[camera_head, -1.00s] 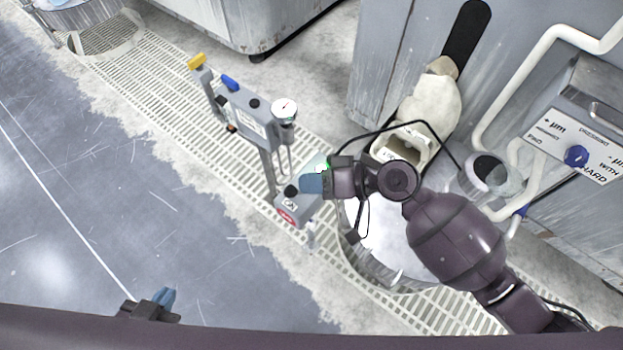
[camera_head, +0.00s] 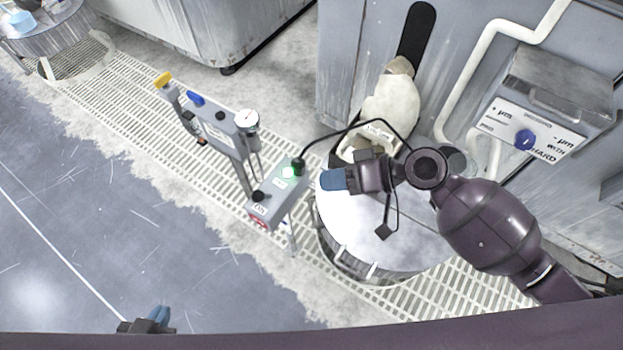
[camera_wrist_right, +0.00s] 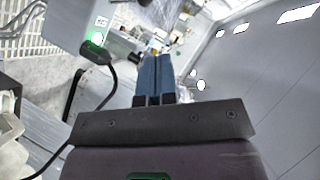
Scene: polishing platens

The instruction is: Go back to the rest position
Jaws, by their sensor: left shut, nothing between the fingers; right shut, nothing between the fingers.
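My right gripper (camera_head: 330,180) reaches in from the right in the head view, above the round polishing platen (camera_head: 405,245). Its blue fingers are together and empty; they also show closed in the right wrist view (camera_wrist_right: 155,78). The grey control box with a green light (camera_head: 280,198) stands just left of these fingers, apart from them. My left gripper (camera_head: 158,316) shows only partly at the bottom left edge of the head view, over the blue floor. The rest of the left arm is hidden.
A grey stand with a dial gauge (camera_head: 246,119) rises from the floor grating (camera_head: 120,88). A black cable runs from the control box. A wall panel with a blue knob (camera_head: 525,139) and white pipes is at the right. The blue floor (camera_head: 90,210) is clear.

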